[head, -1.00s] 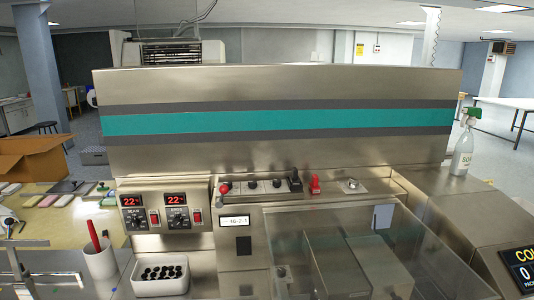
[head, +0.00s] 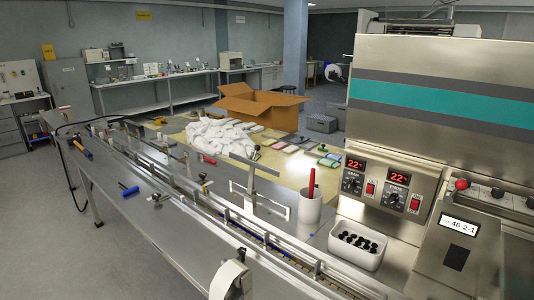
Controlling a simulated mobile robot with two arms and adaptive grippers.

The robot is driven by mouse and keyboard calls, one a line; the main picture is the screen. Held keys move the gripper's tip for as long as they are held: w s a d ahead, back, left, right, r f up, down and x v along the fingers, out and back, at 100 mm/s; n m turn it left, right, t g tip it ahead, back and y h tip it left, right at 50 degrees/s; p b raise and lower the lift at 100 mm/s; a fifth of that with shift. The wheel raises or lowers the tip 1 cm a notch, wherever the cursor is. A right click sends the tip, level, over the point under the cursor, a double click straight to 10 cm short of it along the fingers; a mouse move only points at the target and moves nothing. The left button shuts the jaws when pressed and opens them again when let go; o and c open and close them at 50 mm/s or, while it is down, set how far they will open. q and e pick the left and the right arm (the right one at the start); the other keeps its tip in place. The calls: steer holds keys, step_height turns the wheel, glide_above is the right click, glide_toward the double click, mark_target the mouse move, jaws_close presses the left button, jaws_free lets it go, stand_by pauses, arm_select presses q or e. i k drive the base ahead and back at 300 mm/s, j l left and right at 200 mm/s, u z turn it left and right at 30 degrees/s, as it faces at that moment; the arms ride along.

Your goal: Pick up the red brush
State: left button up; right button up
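A slim red handle (head: 312,183) stands upright in a white cup (head: 307,208) on the machine's metal deck, left of the control panel. Its lower end is hidden inside the cup, so I cannot see any bristles. A smaller red item (head: 208,159) lies beside the white cloth heap, too small to identify. Neither of my grippers shows in the head view.
A white bin (head: 357,259) of black round parts stands right of the cup. A long conveyor rail (head: 215,212) runs in front of it. Blue-handled tools (head: 128,190) lie at left. White cloths (head: 222,137) and an open cardboard box (head: 262,105) are behind.

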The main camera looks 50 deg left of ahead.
mark_target(202, 156)
steer(key=u, duration=1.35)
steer(key=i+j+u, duration=0.1)
steer(key=j, duration=0.3)
steer(key=i+j+u, duration=0.15)
steer(key=i+j, duration=0.15)
steer(key=i+j+u, duration=0.1)
steer(key=i+j, duration=0.15)
steer(key=j, duration=0.15)
